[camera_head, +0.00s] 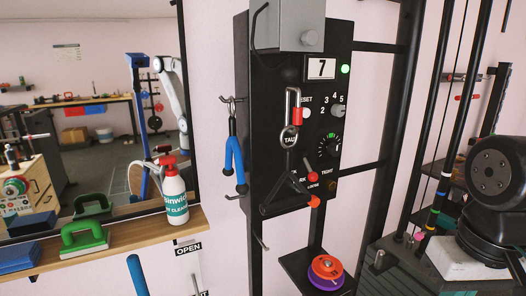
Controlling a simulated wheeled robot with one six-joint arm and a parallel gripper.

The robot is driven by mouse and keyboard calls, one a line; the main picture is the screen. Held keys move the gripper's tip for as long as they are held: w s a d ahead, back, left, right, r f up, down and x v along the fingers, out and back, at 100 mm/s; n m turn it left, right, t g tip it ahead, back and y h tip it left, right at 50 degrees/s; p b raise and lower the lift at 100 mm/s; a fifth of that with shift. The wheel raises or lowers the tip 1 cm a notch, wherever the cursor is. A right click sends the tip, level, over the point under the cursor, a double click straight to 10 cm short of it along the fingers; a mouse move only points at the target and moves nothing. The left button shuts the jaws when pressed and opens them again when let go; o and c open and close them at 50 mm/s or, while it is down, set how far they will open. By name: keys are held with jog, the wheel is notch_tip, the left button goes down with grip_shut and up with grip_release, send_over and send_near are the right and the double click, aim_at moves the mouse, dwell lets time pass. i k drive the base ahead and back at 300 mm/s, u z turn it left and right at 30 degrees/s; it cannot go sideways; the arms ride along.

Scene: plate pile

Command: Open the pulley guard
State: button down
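A black upright control panel (272,110) stands in the middle, with a grey box (290,25) at its top. The grey box may be the pulley guard, but I cannot tell for sure. It looks closed, and its top is cut off by the picture edge. A steel clip with a red sleeve (296,114) hangs in front of the panel, above a ring and a dark triangular handle (287,192). My gripper is not in view. A dark rounded joint at the right edge may be part of my arm.
A wooden shelf (120,232) at left holds a spray bottle (174,195) and green-handled blocks (84,238). Blue-handled pliers (234,155) hang left of the panel. Red and purple discs (326,270) lie below. Black rack posts (398,120) stand at right.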

aim_at(302, 22)
jog(key=k, duration=1)
jog(key=u, duration=1.6)
jog(key=i, duration=1.2)
jog(key=z, duration=1.4)
